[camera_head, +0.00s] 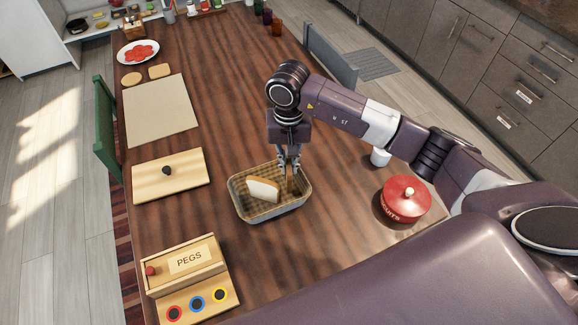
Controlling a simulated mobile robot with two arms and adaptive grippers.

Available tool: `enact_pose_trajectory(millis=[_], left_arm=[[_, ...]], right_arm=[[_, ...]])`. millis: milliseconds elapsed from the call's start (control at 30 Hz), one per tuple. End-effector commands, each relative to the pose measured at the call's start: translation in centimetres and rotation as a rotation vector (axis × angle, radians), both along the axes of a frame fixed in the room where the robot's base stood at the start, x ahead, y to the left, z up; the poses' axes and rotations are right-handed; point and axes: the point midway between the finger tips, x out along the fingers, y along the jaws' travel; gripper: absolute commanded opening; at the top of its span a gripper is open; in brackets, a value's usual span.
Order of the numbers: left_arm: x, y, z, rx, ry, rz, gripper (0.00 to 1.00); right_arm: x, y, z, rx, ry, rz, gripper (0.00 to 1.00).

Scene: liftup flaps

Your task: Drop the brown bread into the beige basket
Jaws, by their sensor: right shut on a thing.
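The beige basket (242,207) stands on the wooden table, in front of my body, with a checked lining inside. A pale slice of bread with a brown crust (263,191) lies in it. My right gripper (290,172) points down over the right part of the basket. It is shut on a brown piece, which looks like the brown bread (291,184), held upright at or just inside the basket. The fingers hide part of it, and I cannot tell whether it touches the basket floor. My left gripper is not in view.
A red lidded biscuit tin (405,198) and a white cup (380,157) stand right of the basket. A wooden board (188,184), a pegs box (184,265), a beige mat (160,112) and a plate with red slices (138,53) are on the left. The table's far middle is clear.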

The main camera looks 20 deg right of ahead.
Motion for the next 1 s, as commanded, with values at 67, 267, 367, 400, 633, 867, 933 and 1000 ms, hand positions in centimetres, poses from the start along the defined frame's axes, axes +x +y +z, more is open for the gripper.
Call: enact_pose_trajectory(millis=[67,267,367,400,633,867,933,1000], left_arm=[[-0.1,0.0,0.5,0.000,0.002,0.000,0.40],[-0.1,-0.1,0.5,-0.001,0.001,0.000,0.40],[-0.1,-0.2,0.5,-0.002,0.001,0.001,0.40],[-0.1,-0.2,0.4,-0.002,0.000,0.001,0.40],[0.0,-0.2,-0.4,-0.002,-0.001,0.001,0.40],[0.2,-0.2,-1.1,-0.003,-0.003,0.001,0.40],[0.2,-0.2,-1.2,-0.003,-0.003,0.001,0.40],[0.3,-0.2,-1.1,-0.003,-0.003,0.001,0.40]], right_arm=[[-0.1,0.1,-1.3,0.001,0.005,0.000,0.00],[0.0,0.0,-2.1,0.000,0.000,0.000,0.00],[0.0,0.0,-2.1,-0.001,0.000,0.000,0.00],[0.0,0.0,-2.2,-0.001,-0.001,0.000,0.00],[0.0,0.0,-2.8,0.000,-0.001,0.001,0.00],[0.0,0.0,-3.3,0.000,0.000,0.001,0.00],[0.0,0.0,-3.4,0.000,0.000,0.001,0.00],[0.0,0.0,-3.3,0.000,0.000,0.001,0.00]])
